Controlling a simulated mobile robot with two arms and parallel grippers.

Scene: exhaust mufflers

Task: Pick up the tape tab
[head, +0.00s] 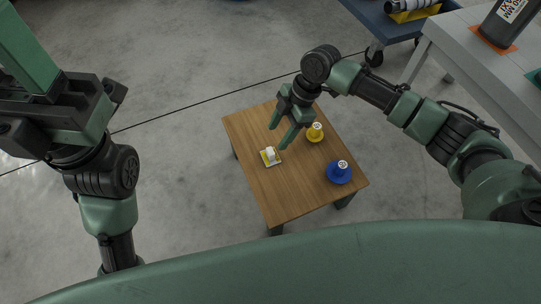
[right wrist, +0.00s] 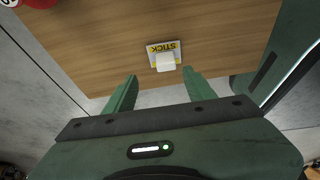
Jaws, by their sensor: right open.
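The tape tab (head: 270,152) is a small white piece on a yellow and white card on the small wooden table. In the right wrist view the white tab (right wrist: 166,62) lies at the edge of the card (right wrist: 164,46), which reads "STICK". My right gripper (head: 277,137) is open and empty, with its fingers pointing toward the tab. In the right wrist view the tab shows just beyond the gap between the two fingertips (right wrist: 160,75), with no finger touching it. My left arm stands at the left; its fingertips cannot be made out.
On the wooden table (head: 290,195) stand a yellow knob-like piece (head: 315,134) and a blue one (head: 340,173). A red piece (right wrist: 40,3) shows at the wrist view's upper left. A grey bench (head: 470,50) and a blue cart (head: 385,22) stand at the upper right.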

